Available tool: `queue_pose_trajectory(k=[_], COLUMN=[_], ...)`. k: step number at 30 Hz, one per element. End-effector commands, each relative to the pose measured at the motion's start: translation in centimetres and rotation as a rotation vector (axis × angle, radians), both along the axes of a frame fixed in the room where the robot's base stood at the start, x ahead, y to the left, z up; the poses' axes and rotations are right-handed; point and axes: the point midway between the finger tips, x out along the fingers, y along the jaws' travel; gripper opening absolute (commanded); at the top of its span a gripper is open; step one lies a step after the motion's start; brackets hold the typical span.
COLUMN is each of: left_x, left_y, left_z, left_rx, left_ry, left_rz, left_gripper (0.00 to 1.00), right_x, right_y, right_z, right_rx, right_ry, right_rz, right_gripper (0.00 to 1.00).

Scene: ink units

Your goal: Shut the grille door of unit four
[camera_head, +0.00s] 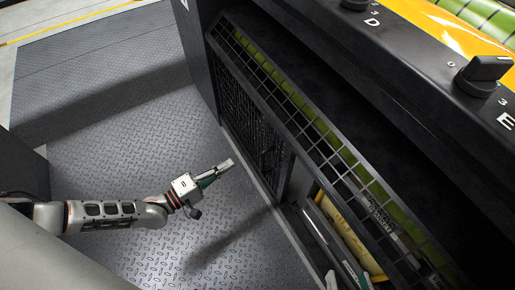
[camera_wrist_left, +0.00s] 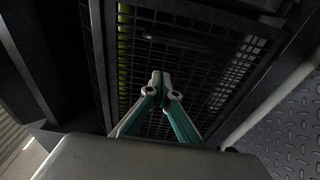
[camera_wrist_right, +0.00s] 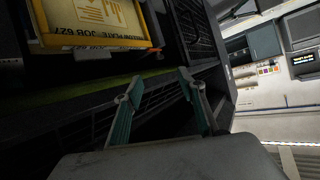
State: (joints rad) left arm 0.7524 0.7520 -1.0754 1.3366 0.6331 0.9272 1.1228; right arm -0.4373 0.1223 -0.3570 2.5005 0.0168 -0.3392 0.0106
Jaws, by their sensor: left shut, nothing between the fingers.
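A black mesh grille (camera_head: 245,110) faces the floor in the head view, below a long slotted top edge (camera_head: 290,105). Which part is unit four's door, and how far it stands open, I cannot tell. My left gripper (camera_head: 228,164) is shut and empty, to the left of the grille and apart from it in the picture. In the left wrist view its fingertips (camera_wrist_left: 158,78) are together in front of dark mesh (camera_wrist_left: 190,60); contact is not clear. My right gripper (camera_wrist_right: 157,80) is open and empty in the right wrist view, near a dark frame; I cannot make it out surely in the head view.
A yellow tray with a printed label (camera_wrist_right: 95,42) sits inside the machine. A black console with knobs (camera_head: 485,72) and letters D and E runs along the upper right. The patterned metal floor (camera_head: 130,150) is clear around my left arm.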

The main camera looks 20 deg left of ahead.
Motion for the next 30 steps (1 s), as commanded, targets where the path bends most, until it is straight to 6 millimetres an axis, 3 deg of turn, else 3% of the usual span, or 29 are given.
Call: queue_pose_trajectory(k=[5,21,30], left_x=[1.2,9.1,6.6], left_y=[0.5,-4.3,-6.5], left_z=[-0.3,-0.4,0.0], left_rx=[-0.022,-0.019,-0.019], left_ry=[0.007,0.007,0.004], left_rz=[0.011,0.009,0.009], left_gripper=[0.0,0.0,0.0], right_x=[0.0,-0.9,-0.5], right_y=[0.2,2.1,1.9], right_z=[0.0,-0.8,-0.3], right_rx=[0.019,0.162,0.139], right_ry=[0.003,0.045,0.03], right_rz=[-0.005,-0.044,-0.036], right_gripper=[0.4,0.4,0.4])
